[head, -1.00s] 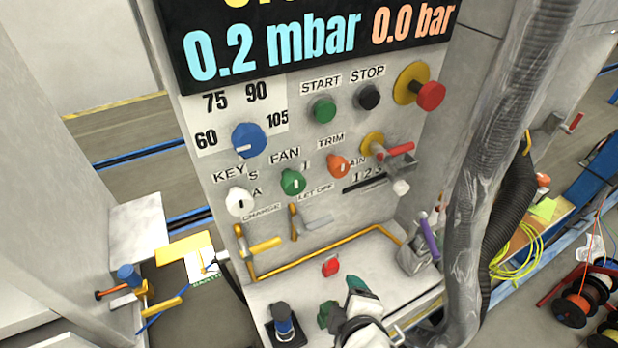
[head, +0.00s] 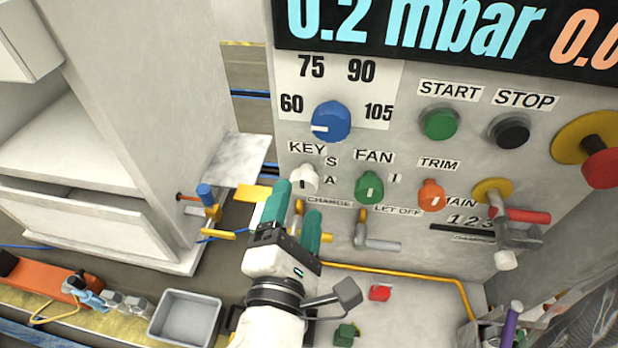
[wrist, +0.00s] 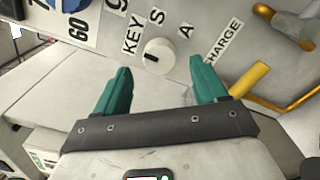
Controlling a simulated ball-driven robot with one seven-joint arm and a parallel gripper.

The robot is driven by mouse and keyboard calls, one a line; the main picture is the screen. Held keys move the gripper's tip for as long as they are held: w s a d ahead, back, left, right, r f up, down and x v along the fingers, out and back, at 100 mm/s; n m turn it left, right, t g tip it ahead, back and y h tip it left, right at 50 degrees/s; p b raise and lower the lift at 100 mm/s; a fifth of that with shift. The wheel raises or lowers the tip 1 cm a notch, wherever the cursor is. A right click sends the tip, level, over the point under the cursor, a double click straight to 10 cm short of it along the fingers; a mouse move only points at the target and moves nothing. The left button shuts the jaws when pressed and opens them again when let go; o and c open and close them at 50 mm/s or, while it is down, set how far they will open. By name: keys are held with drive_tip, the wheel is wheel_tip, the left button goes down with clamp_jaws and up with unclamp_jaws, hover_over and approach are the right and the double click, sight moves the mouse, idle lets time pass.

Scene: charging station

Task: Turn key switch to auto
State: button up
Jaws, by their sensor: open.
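The key switch (head: 305,179) is a small white knob with a dark pointer line, under the KEY label on the grey panel. The letters S and A stand to its right. It also shows in the wrist view (wrist: 158,56), with its pointer line toward the KEY label. My gripper (head: 296,205) has teal fingers, open and empty, just below and in front of the knob in the head view. In the wrist view the knob lies beyond the gap between the fingertips (wrist: 160,80), apart from both.
A blue dial (head: 331,121) is above the key switch and a green FAN knob (head: 370,188) to its right. A red block (head: 380,293) lies on the ledge. A grey bin (head: 186,318) stands at lower left.

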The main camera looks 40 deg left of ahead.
sight(302, 189)
drive_tip(key=x, duration=0.5)
drive_tip(key=shift+w+a, duration=0.2)
drive_tip(key=shift+w, duration=0.1)
drive_tip(key=c, duration=1)
